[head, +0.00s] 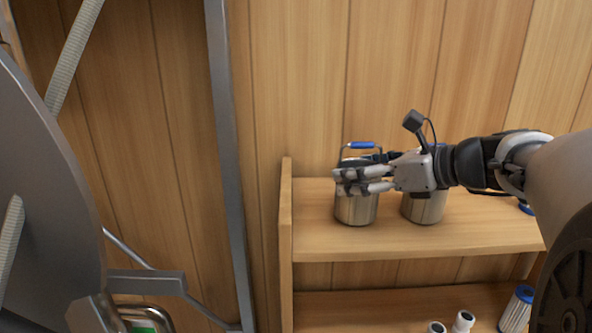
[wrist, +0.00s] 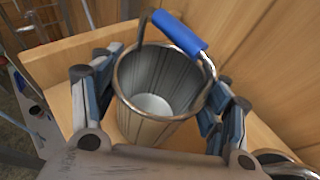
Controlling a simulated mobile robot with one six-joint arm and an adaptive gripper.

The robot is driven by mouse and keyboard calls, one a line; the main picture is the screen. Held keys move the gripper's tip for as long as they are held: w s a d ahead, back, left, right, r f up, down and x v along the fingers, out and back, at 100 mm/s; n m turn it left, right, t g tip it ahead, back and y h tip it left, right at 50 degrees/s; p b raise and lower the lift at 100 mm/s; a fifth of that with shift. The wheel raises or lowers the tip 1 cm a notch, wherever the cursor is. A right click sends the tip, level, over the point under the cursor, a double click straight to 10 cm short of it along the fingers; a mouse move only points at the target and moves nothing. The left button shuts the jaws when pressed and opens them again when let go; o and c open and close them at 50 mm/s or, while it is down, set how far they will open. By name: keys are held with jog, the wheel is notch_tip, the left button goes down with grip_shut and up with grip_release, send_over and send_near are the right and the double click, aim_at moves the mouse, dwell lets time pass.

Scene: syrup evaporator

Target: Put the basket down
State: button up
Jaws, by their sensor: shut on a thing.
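The basket (head: 357,208) is a shiny metal cylinder with a blue-gripped wire handle, upright at the left part of the upper shelf (head: 480,232). My gripper (head: 350,182) reaches in from the right and is shut on its sides, near the rim. In the wrist view the basket (wrist: 155,125) sits between the two fingers, open at the top and empty inside, with the handle's blue grip (wrist: 180,33) at the far side. I cannot tell whether its base touches the shelf or hovers just above it.
A second metal basket (head: 424,207) stands just right on the same shelf, partly behind my gripper. The shelf's wooden side panel (head: 286,225) is close on the left. A lower shelf holds white bottles (head: 463,322) and a blue-capped filter (head: 517,309). A large grey metal body (head: 45,200) fills the left.

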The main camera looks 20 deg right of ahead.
jog(key=shift+f, duration=0.15)
jog(key=o, duration=0.9)
jog(key=shift+c, duration=0.2)
jog(key=shift+r, duration=0.25)
jog(key=b+v, duration=0.1)
jog(key=v, duration=1.1)
jog(key=shift+b, duration=0.3)
jog(key=shift+f, duration=0.15)
